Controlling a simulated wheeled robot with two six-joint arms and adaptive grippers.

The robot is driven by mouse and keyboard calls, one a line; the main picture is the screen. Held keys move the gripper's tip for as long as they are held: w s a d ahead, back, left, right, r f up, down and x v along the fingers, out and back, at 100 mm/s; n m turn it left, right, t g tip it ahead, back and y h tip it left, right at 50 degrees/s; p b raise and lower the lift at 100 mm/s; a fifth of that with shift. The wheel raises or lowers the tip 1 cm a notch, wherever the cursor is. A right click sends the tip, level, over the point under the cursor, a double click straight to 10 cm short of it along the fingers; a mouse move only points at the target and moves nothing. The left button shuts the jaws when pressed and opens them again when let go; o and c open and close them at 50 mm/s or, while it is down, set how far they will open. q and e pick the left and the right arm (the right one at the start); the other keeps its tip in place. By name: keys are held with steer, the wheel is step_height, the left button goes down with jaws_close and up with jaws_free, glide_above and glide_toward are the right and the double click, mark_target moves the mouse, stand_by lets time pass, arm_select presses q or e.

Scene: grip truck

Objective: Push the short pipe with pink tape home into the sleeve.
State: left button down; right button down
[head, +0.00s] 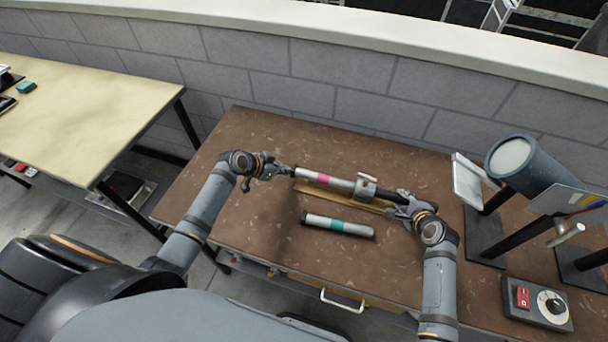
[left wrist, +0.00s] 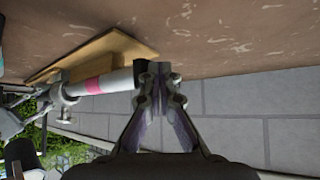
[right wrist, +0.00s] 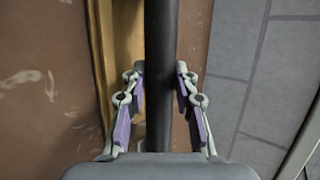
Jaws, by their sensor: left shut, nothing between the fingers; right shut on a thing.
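The short pipe with pink tape (head: 318,177) is silver and lies along a wooden board; it also shows in the left wrist view (left wrist: 112,80). Its right end meets a grey metal fitting (head: 365,187), apparently the sleeve; how deep it sits inside I cannot tell. A dark rod (head: 388,196) runs right from the fitting. My left gripper (head: 288,171) is shut and empty, its fingertips (left wrist: 157,70) right at the pipe's left end; contact is hard to judge. My right gripper (head: 403,203) is shut on the dark rod, which passes between its fingers in the right wrist view (right wrist: 160,85).
A second silver pipe with green tape (head: 338,225) lies loose in front of the wooden board (head: 345,199). A lamp-like cylinder on a stand (head: 520,165) and a switch box (head: 538,304) occupy the right. The brown table's (head: 265,220) left part is clear; a block wall stands behind.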

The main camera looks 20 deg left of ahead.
mark_target(297, 173)
arm_select(q)
steer(key=shift+d, duration=2.05)
steer(key=shift+a+r, duration=0.5)
steer(key=shift+a, duration=0.3)
steer(key=shift+a+r, duration=0.5)
steer(key=shift+a, duration=0.25)
step_height(297, 173, up, 7)
arm_select(e)
steer(key=c, duration=1)
jaws_free()
steer(key=shift+o, duration=0.4)
steer(key=shift+f, duration=0.1)
steer(key=shift+o, duration=1.2)
